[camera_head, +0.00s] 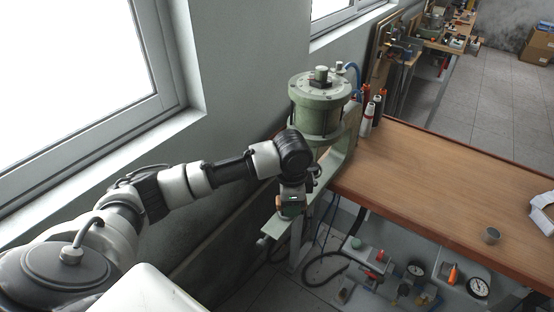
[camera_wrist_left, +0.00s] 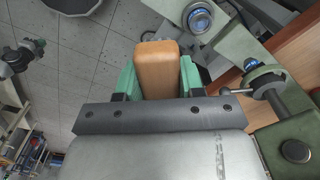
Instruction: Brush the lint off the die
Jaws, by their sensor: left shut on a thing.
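The green pneumatic press (camera_head: 319,100) stands at the left end of the wooden bench. My left gripper (camera_head: 291,207) is at the front of the press frame, below its round cylinder. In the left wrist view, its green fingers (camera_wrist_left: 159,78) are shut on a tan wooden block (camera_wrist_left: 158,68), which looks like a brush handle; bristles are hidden. Parts of the green press frame (camera_wrist_left: 225,40) show to the right of the block, with a round blue-centred fitting (camera_wrist_left: 199,19). I cannot make out the die or any lint. My right gripper is not in view.
Several bottles (camera_head: 370,112) stand by the press on the bench (camera_head: 430,170). Gauges (camera_head: 478,288) and hoses are below. The wall and window are close on the left.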

